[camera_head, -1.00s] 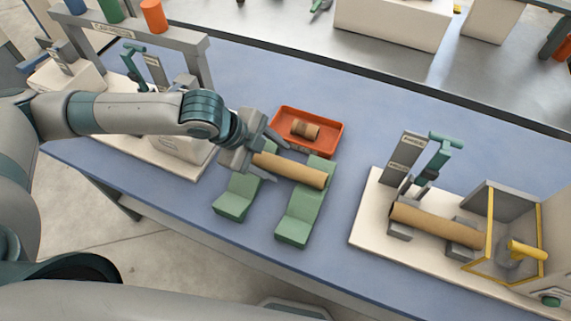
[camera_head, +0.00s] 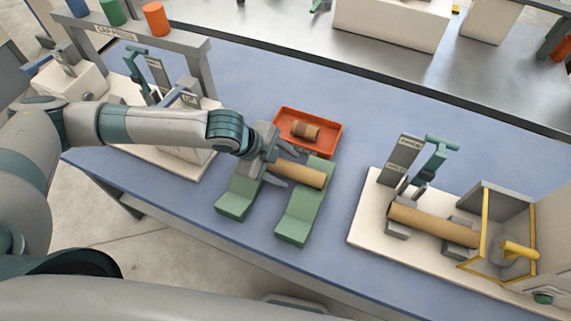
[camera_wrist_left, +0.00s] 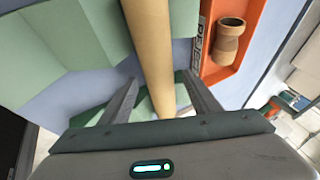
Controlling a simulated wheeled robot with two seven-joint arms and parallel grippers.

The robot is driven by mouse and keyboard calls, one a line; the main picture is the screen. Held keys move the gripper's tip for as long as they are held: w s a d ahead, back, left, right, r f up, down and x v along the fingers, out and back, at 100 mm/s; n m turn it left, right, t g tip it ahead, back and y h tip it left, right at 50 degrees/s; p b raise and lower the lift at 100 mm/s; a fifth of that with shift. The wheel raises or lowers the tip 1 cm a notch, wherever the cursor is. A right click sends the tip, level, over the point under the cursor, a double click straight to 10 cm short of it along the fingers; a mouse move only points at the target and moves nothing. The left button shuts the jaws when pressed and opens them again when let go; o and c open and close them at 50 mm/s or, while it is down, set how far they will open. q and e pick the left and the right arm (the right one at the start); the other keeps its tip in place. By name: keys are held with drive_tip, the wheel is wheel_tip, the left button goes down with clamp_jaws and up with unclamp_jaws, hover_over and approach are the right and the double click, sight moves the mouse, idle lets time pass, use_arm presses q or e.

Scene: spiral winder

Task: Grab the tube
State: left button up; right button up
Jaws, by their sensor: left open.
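A tan cardboard tube (camera_head: 297,175) rests across two green cradle blocks (camera_head: 296,227) on the blue table. In the left wrist view the tube (camera_wrist_left: 150,45) runs between the two open fingers (camera_wrist_left: 160,95), and I see gaps on both sides. A second, longer tan tube (camera_head: 435,224) lies in the fixture at the right. My right gripper is not in view.
An orange tray (camera_head: 331,140) with a brown spool-like piece (camera_head: 304,131) sits just behind the tube. The machine at the right has a cream base (camera_head: 366,231) and a yellow-framed guard (camera_head: 487,222). The blue table between cradle and machine is clear.

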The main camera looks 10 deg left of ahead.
use_arm(q)
drive_tip(key=shift+w+d+f, duration=0.1)
drive_tip(key=shift+d+f, duration=0.1)
drive_tip(key=shift+f, duration=0.2)
drive_tip(key=c, duration=1.2)
drive_tip(key=shift+o, duration=0.2)
drive_tip(key=shift+r, duration=0.1)
